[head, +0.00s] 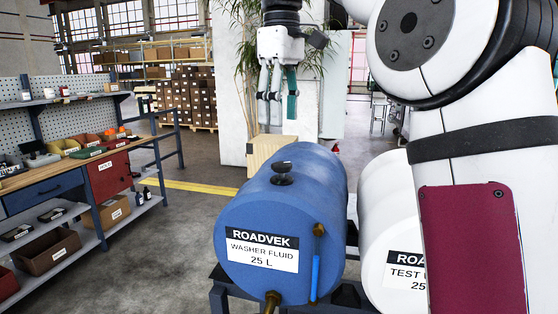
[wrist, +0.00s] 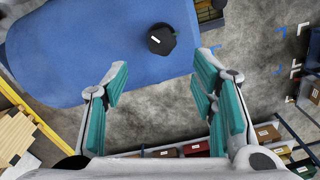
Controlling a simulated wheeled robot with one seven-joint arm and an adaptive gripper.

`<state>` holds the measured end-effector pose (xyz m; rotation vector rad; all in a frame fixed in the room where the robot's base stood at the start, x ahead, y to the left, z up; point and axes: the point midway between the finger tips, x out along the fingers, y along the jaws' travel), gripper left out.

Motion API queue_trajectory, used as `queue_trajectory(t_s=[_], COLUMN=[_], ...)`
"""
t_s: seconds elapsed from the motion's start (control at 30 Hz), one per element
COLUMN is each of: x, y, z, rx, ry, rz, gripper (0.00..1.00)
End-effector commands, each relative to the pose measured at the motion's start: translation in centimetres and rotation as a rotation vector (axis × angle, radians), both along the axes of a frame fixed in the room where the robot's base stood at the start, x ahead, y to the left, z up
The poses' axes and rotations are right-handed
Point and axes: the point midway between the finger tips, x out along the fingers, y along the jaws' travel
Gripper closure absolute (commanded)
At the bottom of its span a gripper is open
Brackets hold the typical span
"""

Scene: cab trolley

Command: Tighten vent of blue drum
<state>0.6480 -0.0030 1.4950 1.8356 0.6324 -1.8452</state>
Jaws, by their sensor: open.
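The blue drum (head: 250,207) lies on its side on a dark stand, its label reading washer fluid. Its vent, a black knob (head: 283,172), stands on top of the drum. In the wrist view the knob (wrist: 161,39) shows from above with a white mark, on the blue drum (wrist: 85,50). My gripper (head: 280,108) hangs above and behind the knob in the head view, apart from it. Its teal-padded fingers are open and empty; in the wrist view the gripper (wrist: 160,85) has the knob beyond its fingertips, between their lines.
A white drum (head: 388,225) lies right beside the blue one, partly hidden by my arm. A brass tap (head: 271,300) and a blue sight tube (head: 315,275) are on the blue drum's front. A workbench (head: 75,165) stands at left; floor between is clear.

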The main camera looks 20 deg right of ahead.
Motion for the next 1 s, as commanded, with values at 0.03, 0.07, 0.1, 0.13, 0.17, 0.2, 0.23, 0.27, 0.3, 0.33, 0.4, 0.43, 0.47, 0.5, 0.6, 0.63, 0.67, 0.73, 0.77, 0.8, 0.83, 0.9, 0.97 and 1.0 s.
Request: queue_trajectory(t_s=[0.03, 0.07, 0.1, 0.13, 0.17, 0.2, 0.23, 0.27, 0.3, 0.33, 0.4, 0.43, 0.47, 0.5, 0.6, 0.63, 0.67, 0.73, 0.77, 0.8, 0.83, 0.9, 0.97, 1.0], x=[-0.4, -0.5, -0.5, -0.5, -0.5, -0.5, -0.5, -0.5, -0.5, -0.6, -0.5, -0.6, -0.5, -0.5, -0.4, -0.4, -0.4, -0.3, -0.3, -0.3, -0.3, -0.3, -0.2, -0.3], y=[0.0, 0.0, 0.0, 0.0, 0.1, 0.0, 0.0, 0.0, 0.0, 0.0, 0.0, 0.0, 0.1, 0.0, 0.0, 0.0, 0.1, 0.0, 0.1, 0.0, 0.0, 0.1, 0.1, 0.1], z=[-0.2, -0.6, -1.2, -1.6, -2.1, -2.7, -3.2, -3.6, -4.3, -4.8, -5.9, -6.3, -6.8, -7.3, -8.3, -8.6, -8.7, -9.0, -9.1, -9.2, -9.2, -9.2, -9.2, -9.2], rx=[-0.001, -0.001, 0.0, 0.0, 0.0, 0.001, 0.001, 0.0, 0.001, 0.001, 0.0, 0.001, 0.001, 0.0, 0.0, 0.0, 0.0, 0.0, 0.0, 0.0, -0.001, 0.0, 0.0, 0.001], ry=[-0.002, -0.001, 0.0, 0.0, 0.001, 0.001, 0.001, 0.0, 0.001, 0.001, 0.0, 0.001, -0.001, 0.0, -0.001, -0.002, -0.002, -0.004, -0.004, -0.004, -0.004, -0.005, -0.005, -0.004], rz=[0.0, 0.0, 0.0, 0.001, 0.001, 0.001, 0.0, 0.0, 0.0, 0.0, 0.0, 0.0, 0.0, 0.0, 0.0, 0.0, 0.0, 0.0, 0.0, 0.0, 0.0, 0.0, 0.0, 0.0], gripper=[0.47, 0.47, 0.47, 0.47, 0.47, 0.47, 0.47, 0.47, 0.47, 0.47, 0.47, 0.47, 0.47, 0.47, 0.47, 0.47, 0.47, 0.47, 0.47, 0.47, 0.47, 0.47, 0.47, 0.47])
